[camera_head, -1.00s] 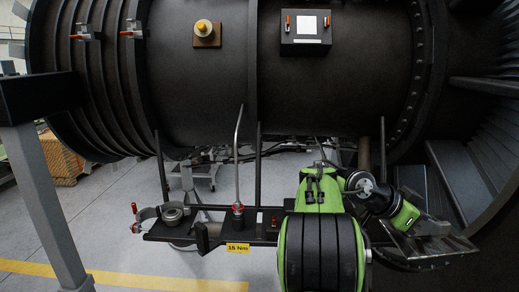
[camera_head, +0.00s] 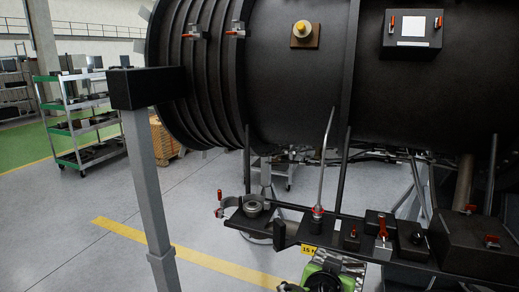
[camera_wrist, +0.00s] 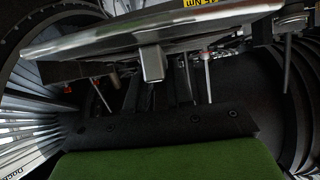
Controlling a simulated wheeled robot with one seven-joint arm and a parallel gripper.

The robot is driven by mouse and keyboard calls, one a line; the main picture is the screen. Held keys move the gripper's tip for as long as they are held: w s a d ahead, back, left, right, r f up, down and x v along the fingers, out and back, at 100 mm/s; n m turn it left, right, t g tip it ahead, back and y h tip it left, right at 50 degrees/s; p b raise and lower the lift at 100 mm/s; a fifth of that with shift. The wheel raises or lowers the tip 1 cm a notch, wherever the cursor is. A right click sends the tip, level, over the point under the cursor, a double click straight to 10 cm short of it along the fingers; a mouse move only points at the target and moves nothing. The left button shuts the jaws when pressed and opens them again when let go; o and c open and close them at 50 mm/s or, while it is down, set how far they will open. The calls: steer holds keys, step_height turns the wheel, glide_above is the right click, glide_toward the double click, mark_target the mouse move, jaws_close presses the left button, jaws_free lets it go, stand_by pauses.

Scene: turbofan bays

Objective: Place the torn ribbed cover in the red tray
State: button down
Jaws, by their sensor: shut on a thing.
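A grey metal piece with a bright edge, which looks like the torn ribbed cover (camera_wrist: 105,42), spans the top of the wrist view. My gripper (camera_wrist: 152,64) is shut on it; one grey finger shows below the piece, and the grip itself is mostly hidden. In the head view a small part of the cover (camera_head: 345,262) shows at the bottom edge, beside my green and black wrist. Any tear is too unclear to make out. No red tray is visible in either view.
A dark engine casing (camera_head: 290,85) fills the upper right. Below it a black rail (camera_head: 345,228) carries several fittings and upright rods. A grey post (camera_head: 148,190) stands at left. A shelved cart (camera_head: 85,115) is farther left. Open grey floor (camera_head: 75,215) lies between.

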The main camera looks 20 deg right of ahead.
steer(key=w+a+f+n+t+y, duration=0.2)
steer(key=w+a+f+n+y, duration=0.1)
steer(key=w+a, duration=0.4)
steer(key=w+a+f+n+t+y, duration=0.2)
steer(key=w+a+f+n+y, duration=0.2)
steer(key=w+a+n+y, duration=0.2)
steer(key=w+a, duration=0.2)
steer(key=a, duration=0.2)
steer(key=shift+n, duration=0.4)
steer(key=shift+s+d, duration=0.1)
